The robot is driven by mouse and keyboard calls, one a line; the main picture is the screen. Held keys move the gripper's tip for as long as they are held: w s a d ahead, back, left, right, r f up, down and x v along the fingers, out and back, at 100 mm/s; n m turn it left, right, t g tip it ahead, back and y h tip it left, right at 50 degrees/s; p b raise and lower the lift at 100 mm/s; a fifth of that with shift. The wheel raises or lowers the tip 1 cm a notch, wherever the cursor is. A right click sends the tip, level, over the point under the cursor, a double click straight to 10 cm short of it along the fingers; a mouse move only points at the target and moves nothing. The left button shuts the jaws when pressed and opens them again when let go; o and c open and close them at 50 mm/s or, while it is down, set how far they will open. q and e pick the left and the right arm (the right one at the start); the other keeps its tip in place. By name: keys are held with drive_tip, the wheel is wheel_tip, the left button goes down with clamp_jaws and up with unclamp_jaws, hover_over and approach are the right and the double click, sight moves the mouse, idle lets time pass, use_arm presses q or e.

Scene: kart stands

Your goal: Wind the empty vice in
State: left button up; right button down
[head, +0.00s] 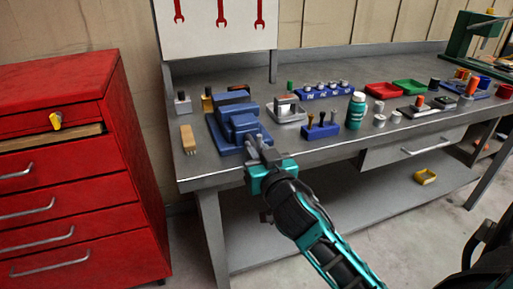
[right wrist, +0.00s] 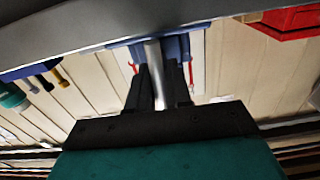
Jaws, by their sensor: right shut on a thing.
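The blue vice (head: 222,136) stands near the front edge of the grey workbench, at its left part. I see nothing held between its jaws, though the gap is small in the head view. My right gripper (head: 258,152) is at the front of the vice and shut on its handle. In the right wrist view, the grey handle bar (right wrist: 154,60) runs between the two dark fingers of my right gripper (right wrist: 159,82), with blue vice parts (right wrist: 178,46) behind. The fingers hide part of the handle. My left gripper is not in view.
A wooden brush (head: 188,139) lies left of the vice. A blue holder (head: 321,131) with upright tools and a green bottle (head: 355,110) stand to the right. A red drawer cabinet (head: 75,175) stands left of the workbench (head: 330,152), and a yellow item lies on the lower shelf.

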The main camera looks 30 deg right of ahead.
drive_tip(key=n+p, duration=0.1)
drive_tip(key=n, duration=0.1)
drive_tip(key=shift+r+n, duration=0.1)
drive_tip(key=shift+n, duration=0.2)
drive_tip(key=n+p, duration=0.2)
drive_tip(key=n, duration=0.2)
drive_tip(key=shift+p, duration=0.3)
drive_tip(key=n+p, duration=0.1)
drive_tip(key=n, duration=0.3)
drive_tip(key=n+p, duration=0.2)
drive_tip(key=n, duration=0.3)
drive_tip(key=c, duration=1.8)
unclamp_jaws()
drive_tip(key=n, duration=0.2)
drive_tip(key=shift+n+p, duration=0.3)
drive_tip(key=shift+n, duration=0.1)
drive_tip(key=shift+c, duration=0.2)
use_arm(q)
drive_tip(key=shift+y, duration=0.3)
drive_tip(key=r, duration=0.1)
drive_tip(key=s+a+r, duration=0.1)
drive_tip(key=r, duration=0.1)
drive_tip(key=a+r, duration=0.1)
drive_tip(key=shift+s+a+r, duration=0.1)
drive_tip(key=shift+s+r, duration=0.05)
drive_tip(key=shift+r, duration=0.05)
use_arm(e)
drive_tip(key=shift+o, duration=0.2)
drive_tip(key=shift+n, duration=0.3)
